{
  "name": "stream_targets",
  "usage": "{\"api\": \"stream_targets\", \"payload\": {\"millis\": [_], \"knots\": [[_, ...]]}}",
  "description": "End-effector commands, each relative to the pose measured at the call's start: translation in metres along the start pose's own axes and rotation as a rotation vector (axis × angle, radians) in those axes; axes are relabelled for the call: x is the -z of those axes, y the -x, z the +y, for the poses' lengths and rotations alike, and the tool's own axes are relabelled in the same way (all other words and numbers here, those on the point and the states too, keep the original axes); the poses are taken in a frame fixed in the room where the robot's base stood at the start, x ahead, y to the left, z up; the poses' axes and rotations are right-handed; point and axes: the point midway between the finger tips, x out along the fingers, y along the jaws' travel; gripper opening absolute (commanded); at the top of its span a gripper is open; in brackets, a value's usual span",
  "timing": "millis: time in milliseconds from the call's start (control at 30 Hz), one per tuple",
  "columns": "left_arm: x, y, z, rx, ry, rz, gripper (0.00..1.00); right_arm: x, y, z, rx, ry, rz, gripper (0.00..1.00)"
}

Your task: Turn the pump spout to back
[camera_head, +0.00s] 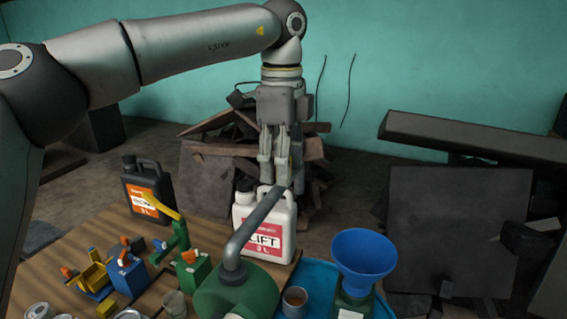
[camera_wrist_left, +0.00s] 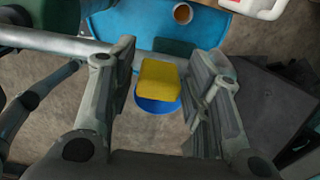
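A grey bent spout (camera_head: 258,222) rises from the green container (camera_head: 240,296) at the table's front and leans up and to the right. Its tip ends just below my left gripper (camera_head: 277,172) in the head view, which hangs pointing down, fingers apart. My right gripper is not seen.
A white jug (camera_head: 265,240) stands behind the spout and a black jug (camera_head: 148,190) at the left. A green pump with a yellow arm (camera_head: 160,207) stands left of centre. A blue funnel (camera_head: 364,256) and a cup (camera_head: 295,302) are at the blue tray (camera_head: 318,276).

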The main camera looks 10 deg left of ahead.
Motion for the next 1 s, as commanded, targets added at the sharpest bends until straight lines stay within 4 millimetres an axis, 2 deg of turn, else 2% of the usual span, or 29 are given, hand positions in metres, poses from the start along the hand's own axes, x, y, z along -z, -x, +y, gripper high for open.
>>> {"api": "stream_targets", "payload": {"millis": [300, 433, 800, 1000], "knots": [[0.001, -0.001, 0.0, -0.002, -0.004, 0.0, 0.53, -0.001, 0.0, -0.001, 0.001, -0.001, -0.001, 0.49], [0.001, 0.006, 0.0, -0.001, -0.005, 0.0, 0.53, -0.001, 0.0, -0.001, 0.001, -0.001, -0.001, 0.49], [0.001, 0.069, -0.001, 0.001, -0.002, 0.001, 0.53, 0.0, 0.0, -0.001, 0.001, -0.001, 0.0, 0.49], [0.001, 0.097, 0.0, -0.001, -0.002, 0.002, 0.53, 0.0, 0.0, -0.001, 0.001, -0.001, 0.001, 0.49]]}}
